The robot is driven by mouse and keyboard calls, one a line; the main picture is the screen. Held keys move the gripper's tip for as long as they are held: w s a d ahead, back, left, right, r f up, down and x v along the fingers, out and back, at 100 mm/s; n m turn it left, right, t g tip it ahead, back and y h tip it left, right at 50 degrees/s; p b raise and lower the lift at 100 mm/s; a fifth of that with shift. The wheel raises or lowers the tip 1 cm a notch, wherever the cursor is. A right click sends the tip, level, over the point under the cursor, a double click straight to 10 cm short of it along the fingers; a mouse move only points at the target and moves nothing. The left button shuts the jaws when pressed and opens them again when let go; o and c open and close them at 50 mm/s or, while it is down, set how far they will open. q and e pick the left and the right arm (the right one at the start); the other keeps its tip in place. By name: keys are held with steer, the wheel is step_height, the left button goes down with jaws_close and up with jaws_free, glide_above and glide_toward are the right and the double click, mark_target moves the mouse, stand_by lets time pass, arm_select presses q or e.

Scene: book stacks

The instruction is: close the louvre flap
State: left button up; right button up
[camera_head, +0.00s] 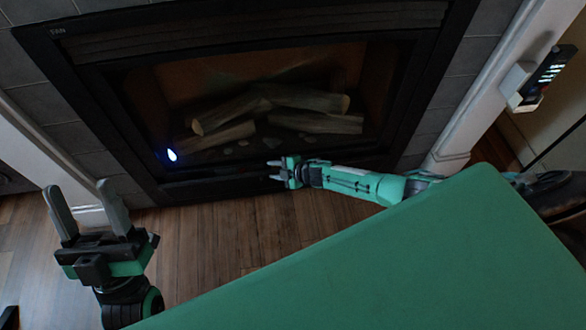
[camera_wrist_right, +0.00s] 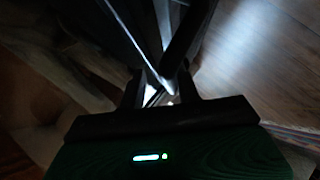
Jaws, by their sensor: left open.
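A black louvre flap (camera_head: 222,186) appears to be the dark strip along the bottom of the fireplace, below the glass, in the head view. How far it stands open is hard to tell. My right gripper (camera_head: 271,171) is at the front of this strip, near its middle, with its fingers apart. In the right wrist view its fingers (camera_wrist_right: 160,88) straddle a bright gap, and a dark bar runs down toward them; contact is unclear. My left gripper (camera_head: 78,187) is open and empty, pointing up at the lower left, away from the fireplace.
The fireplace (camera_head: 88,72) has a black frame, with logs (camera_head: 290,108) behind the glass. A bluish-white bright spot (camera_head: 171,155) shows at its lower left. Wooden floor (camera_head: 215,240) lies clear in front. A white trim post (camera_head: 468,115) stands at the right.

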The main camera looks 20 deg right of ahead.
arm_select(q)
steer(key=d+f+g+p, duration=0.2)
steer(key=f+g, duration=0.4)
steer(key=f, duration=0.3)
steer(key=d+f+g+y+p, duration=0.1)
steer(key=d+f+g+p, duration=0.1)
steer(key=d+f+g, duration=0.2)
step_height(320, 180, down, 6)
steer(key=g, duration=0.3)
steer(key=shift+f+p, duration=0.25)
steer(key=shift+p, duration=0.05)
arm_select(e)
steer(key=v, duration=1.3)
